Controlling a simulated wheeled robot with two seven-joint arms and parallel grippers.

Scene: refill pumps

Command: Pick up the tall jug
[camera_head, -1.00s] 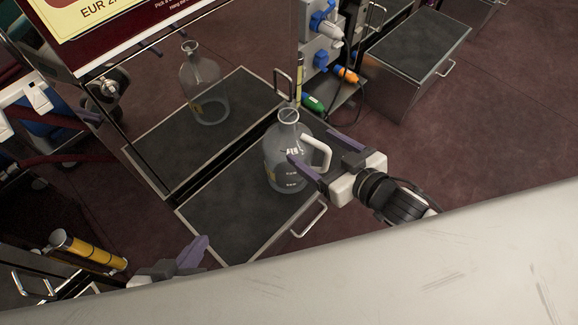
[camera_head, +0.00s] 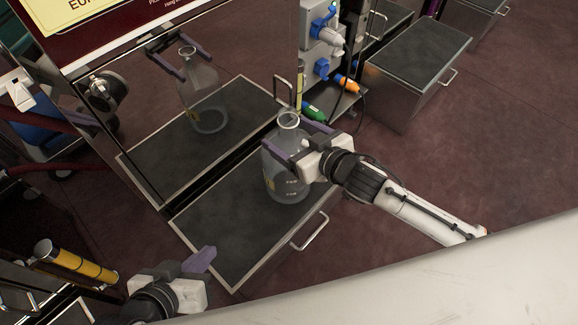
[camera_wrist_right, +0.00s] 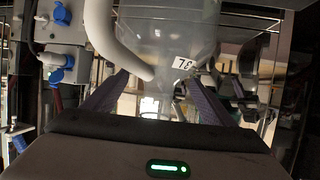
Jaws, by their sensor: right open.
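The tall jug (camera_head: 285,186), clear with pale markings, stands upright on a dark-topped metal stand (camera_head: 225,225) in the head view. My right gripper (camera_head: 284,131) is open, with its purple fingers on either side of the jug's upper part below the rim.
A shiny panel behind the stand mirrors the jug (camera_head: 205,95) and my gripper. A post with blue sockets (camera_head: 320,40) and green and orange plugs stands behind the jug. Another dark-topped stand (camera_head: 420,60) is at the upper right. A yellow cylinder (camera_head: 75,262) is at lower left.

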